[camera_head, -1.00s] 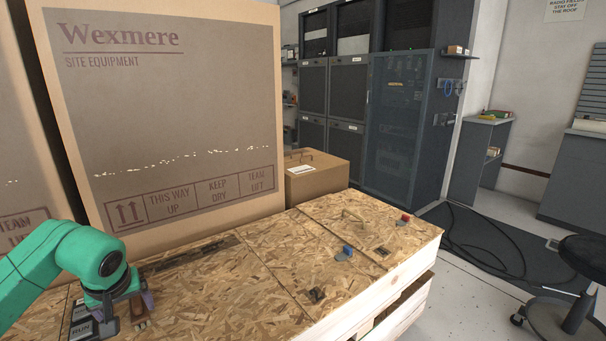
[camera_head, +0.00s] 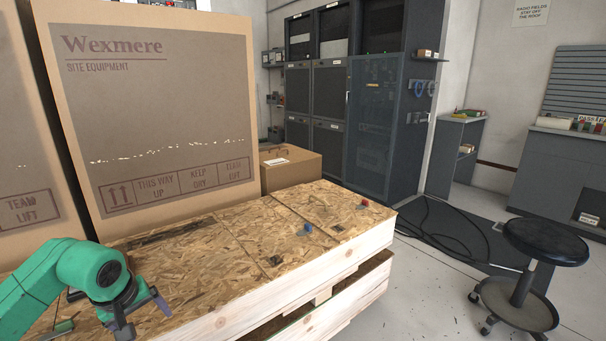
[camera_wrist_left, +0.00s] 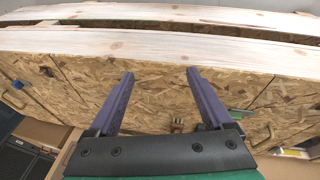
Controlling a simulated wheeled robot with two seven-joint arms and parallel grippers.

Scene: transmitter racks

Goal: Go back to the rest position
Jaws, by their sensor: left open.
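My left gripper (camera_head: 142,318) is at the lower left of the head view, over the near edge of the wooden crate top (camera_head: 235,250). In the left wrist view its two purple fingers (camera_wrist_left: 160,82) are spread apart with nothing between them. The crate's chipboard surface and pale side boards show behind the fingers. My right gripper is in neither view.
Large Wexmere cartons (camera_head: 155,110) stand behind the crate. A smaller box (camera_head: 290,170) sits beyond them, before dark racks (camera_head: 375,120). A black stool (camera_head: 540,245) stands at the right. The floor (camera_head: 420,300) between crate and stool is clear.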

